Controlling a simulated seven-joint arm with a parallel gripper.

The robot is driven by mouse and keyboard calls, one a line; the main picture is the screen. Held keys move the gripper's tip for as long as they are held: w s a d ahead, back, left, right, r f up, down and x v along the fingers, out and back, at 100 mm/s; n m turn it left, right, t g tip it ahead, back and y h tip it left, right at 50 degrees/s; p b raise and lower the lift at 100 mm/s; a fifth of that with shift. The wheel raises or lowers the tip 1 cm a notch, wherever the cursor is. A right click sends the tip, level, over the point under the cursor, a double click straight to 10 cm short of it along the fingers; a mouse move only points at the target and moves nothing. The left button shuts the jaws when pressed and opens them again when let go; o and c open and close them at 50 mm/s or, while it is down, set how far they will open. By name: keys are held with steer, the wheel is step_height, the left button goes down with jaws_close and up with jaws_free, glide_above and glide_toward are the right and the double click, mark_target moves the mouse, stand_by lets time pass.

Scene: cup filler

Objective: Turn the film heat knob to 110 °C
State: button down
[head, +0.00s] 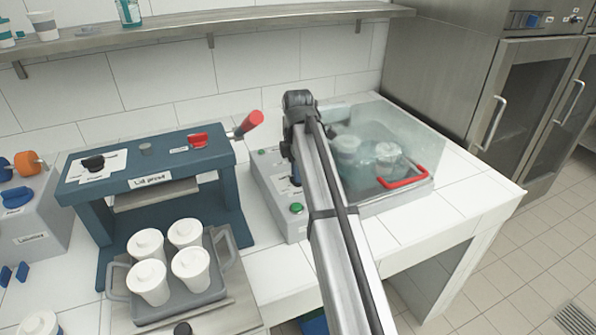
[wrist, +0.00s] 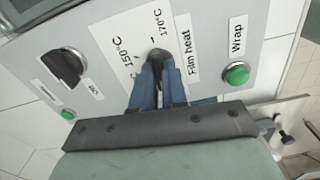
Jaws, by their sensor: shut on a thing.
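The film heat knob (wrist: 157,55) is small and dark and sits on the grey panel (wrist: 208,22) in the wrist view, next to the label "Film heat". "150°C" and "170°C" can be read beside it; other scale marks are hidden behind my fingers. My gripper (wrist: 158,76) has its two blue fingers closed on the knob. Which mark the knob points at cannot be told. In the head view my arm covers the knob and fingertips, over the wrapping machine's panel (head: 268,185).
A green button (wrist: 237,74) labelled "Wrap" is right of the knob. A larger black knob (wrist: 64,66) and another green button (wrist: 68,114) are to its left. A clear cover with a red handle (head: 403,180) stands right of my arm. The blue lid press (head: 150,170) stands left.

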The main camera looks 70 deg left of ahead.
steer(key=shift+n, duration=0.5)
steer(key=c, duration=1.2)
jaws_free()
steer(key=shift+o, duration=0.2)
step_height(320, 180, up, 14)
steer(key=shift+f, duration=0.1)
